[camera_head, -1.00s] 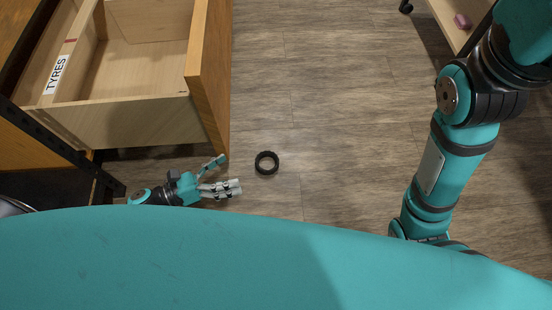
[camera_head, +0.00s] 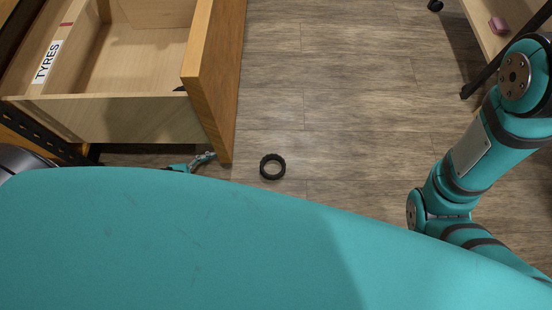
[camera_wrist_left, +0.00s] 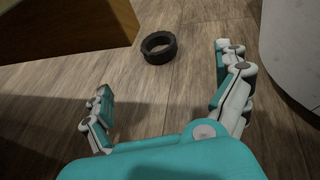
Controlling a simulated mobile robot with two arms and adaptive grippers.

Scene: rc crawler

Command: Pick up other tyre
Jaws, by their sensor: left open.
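The black tyre (camera_head: 272,167) lies flat on the wooden floor, to the right of the open drawer's front corner. It also shows in the left wrist view (camera_wrist_left: 159,47), ahead of my left gripper and between the lines of its fingers. My left gripper (camera_wrist_left: 165,80) is open and empty, with its fingers spread wide, low over the floor. In the head view only one finger (camera_head: 203,158) of it shows left of the tyre; my teal body hides the rest. My right gripper is out of view; only the arm shows at the right.
The open wooden drawer (camera_head: 140,118) labelled TYRES stands at the upper left, its front panel (camera_head: 213,85) close to the tyre. A shelf with a pink object (camera_head: 497,25) is at the upper right. The floor (camera_head: 340,100) between is clear. A white rounded surface (camera_wrist_left: 295,50) stands right of the gripper.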

